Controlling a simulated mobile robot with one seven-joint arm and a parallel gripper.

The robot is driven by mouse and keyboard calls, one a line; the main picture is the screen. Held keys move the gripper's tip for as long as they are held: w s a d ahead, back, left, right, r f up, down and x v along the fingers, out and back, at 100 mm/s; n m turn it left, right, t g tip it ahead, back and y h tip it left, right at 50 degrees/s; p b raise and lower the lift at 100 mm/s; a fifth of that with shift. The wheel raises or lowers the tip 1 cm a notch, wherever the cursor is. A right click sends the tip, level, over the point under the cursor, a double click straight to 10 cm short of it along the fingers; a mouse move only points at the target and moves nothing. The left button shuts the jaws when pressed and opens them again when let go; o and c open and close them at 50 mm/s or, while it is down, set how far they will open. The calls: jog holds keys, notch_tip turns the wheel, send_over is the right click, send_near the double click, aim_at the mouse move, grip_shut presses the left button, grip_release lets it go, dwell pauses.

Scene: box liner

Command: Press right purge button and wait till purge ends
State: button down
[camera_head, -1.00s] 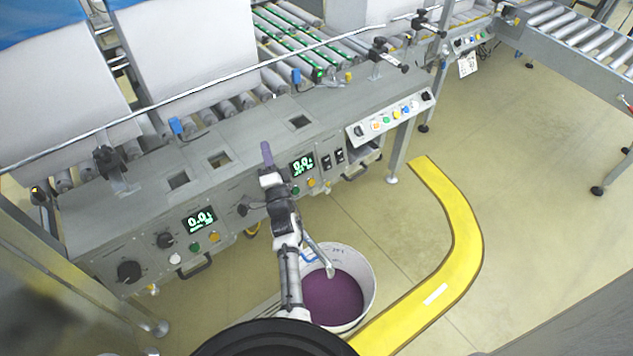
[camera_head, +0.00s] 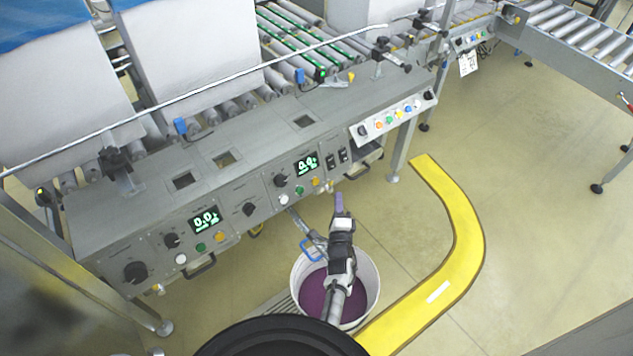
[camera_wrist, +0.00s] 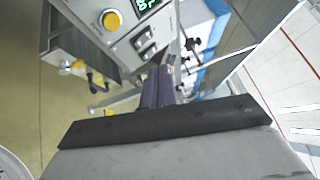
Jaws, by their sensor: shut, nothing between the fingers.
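The right control panel on the grey machine has a green-lit display (camera_head: 306,166), reading about 0.0, with a black knob beside it. Below the display are a white button (camera_head: 284,199), a green button (camera_head: 299,190) and a yellow button (camera_head: 315,182). Which one is the purge button I cannot read. The yellow button also shows large in the wrist view (camera_wrist: 111,20), with part of the display. My gripper (camera_head: 338,200) has purple fingers and is shut and empty. It is right of and below the yellow button in the head view, apart from it, above the bucket.
A white bucket (camera_head: 368,275) of purple liquid stands on the floor below my gripper, with a metal spout and blue handle beside it. A left panel has a similar display (camera_head: 205,219). Two black switches are right of the right display. A yellow curved floor strip (camera_head: 455,215) lies to the right.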

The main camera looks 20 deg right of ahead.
aim_at(315, 181)
jog(key=w+a+f+b, duration=0.3)
jog(key=w+b, duration=0.5)
jog(key=b, duration=0.2)
jog(key=shift+r, duration=0.1)
dwell(0.3)
dwell(1.8)
jog(key=shift+w+b, duration=0.3)
jog(key=shift+b, duration=0.05)
